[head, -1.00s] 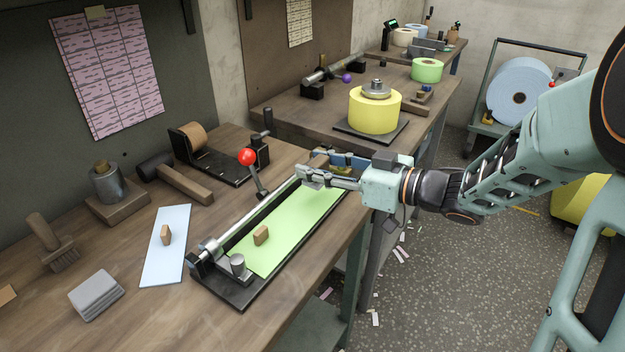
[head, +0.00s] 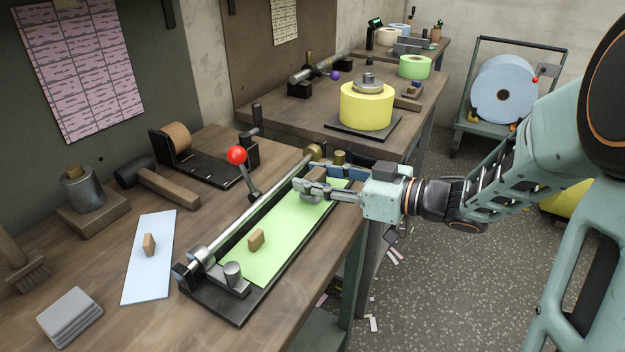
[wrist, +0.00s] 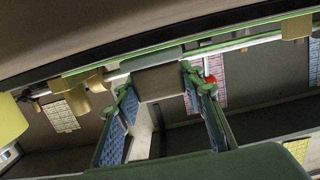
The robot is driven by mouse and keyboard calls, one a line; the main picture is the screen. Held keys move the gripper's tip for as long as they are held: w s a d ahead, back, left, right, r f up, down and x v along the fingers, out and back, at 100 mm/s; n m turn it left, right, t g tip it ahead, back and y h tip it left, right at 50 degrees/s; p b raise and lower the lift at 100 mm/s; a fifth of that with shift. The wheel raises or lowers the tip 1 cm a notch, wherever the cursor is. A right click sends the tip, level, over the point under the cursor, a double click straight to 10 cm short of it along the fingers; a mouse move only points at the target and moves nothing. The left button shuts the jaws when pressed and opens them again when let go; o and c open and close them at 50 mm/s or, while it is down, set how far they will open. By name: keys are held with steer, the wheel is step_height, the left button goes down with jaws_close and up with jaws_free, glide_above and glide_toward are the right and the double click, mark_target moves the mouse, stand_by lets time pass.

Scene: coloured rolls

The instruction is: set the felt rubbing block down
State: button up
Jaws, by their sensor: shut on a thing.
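My gripper (head: 312,187) is shut on the felt rubbing block, a brown block with a greyish lower part (head: 310,198). It is at the far end of the light green sheet (head: 278,236), which lies on a black-edged bed beside a silver rod. The fingers partly hide the block, and I cannot tell whether it touches the sheet. In the wrist view, the brown block (wrist: 160,82) sits between the two green fingertips. A small wooden block (head: 256,239) stands on the nearer part of the sheet.
A red-knobbed lever (head: 237,155) rises left of the rod (head: 250,209). A light blue sheet (head: 148,270) with another wooden block (head: 149,244) lies to the left. A grey stack (head: 69,317) lies near the front. A yellow roll (head: 366,106) stands on the farther bench. Bare tabletop shows around the blue sheet.

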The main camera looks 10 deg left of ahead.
steer(key=shift+f, duration=0.1)
steer(key=o, duration=1.2)
steer(key=shift+d+r, duration=0.2)
steer(key=shift+d, duration=0.05)
steer(key=p+v, duration=0.2)
steer(key=v, duration=0.9)
steer(key=shift+s+d+p, duration=0.2)
steer(key=shift+d+p, duration=0.05)
steer(key=shift+p, duration=0.1)
